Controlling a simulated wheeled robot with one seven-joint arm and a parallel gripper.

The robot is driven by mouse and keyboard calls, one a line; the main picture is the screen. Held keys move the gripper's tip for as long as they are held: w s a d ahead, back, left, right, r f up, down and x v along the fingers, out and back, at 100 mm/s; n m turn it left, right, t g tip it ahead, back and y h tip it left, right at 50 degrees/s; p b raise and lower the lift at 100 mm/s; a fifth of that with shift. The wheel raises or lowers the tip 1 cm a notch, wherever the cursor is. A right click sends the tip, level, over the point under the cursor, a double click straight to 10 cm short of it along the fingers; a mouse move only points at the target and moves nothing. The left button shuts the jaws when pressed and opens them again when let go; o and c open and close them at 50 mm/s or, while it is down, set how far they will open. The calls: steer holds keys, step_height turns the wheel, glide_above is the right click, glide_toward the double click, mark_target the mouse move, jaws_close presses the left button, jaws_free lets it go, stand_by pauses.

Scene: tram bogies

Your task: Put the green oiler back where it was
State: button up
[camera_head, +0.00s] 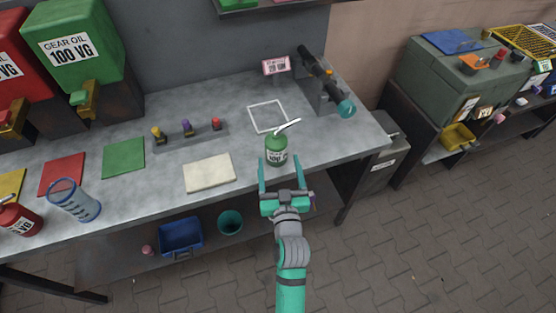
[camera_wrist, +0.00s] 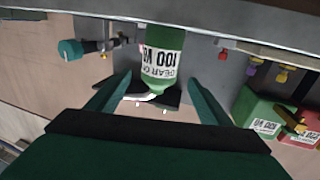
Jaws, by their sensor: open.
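The green oiler (camera_head: 276,150) stands upright on the grey workbench, near its front edge, with its pale spout pointing up and to the right. My gripper (camera_head: 282,174) is open in front of it, with its two teal fingers reaching toward the oiler's sides. In the wrist view the oiler (camera_wrist: 163,62) appears upside down, ahead of and between the open fingers (camera_wrist: 158,92). Whether the fingers touch it cannot be told. A white square outline (camera_head: 269,117) is marked on the bench just behind the oiler, and it is empty. A green square mat (camera_head: 124,157) lies bare farther left.
A cream cloth or pad (camera_head: 209,173) lies left of the oiler. A clear blue measuring jug (camera_head: 75,200) and a red oiler (camera_head: 18,218) stand at the left. A dark device with a teal end (camera_head: 325,80) stands back right. Green and red oil tanks (camera_head: 75,45) stand back left.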

steer(key=s+f+h, duration=0.1)
steer(key=s+f, duration=0.5)
steer(key=s, duration=0.4)
steer(key=s+a+m+g, duration=0.1)
steer(key=s+g, duration=0.1)
steer(key=s, duration=2.4)
steer(key=shift+s+a+g+h, duration=0.25)
steer(key=shift+s+g+h, duration=0.05)
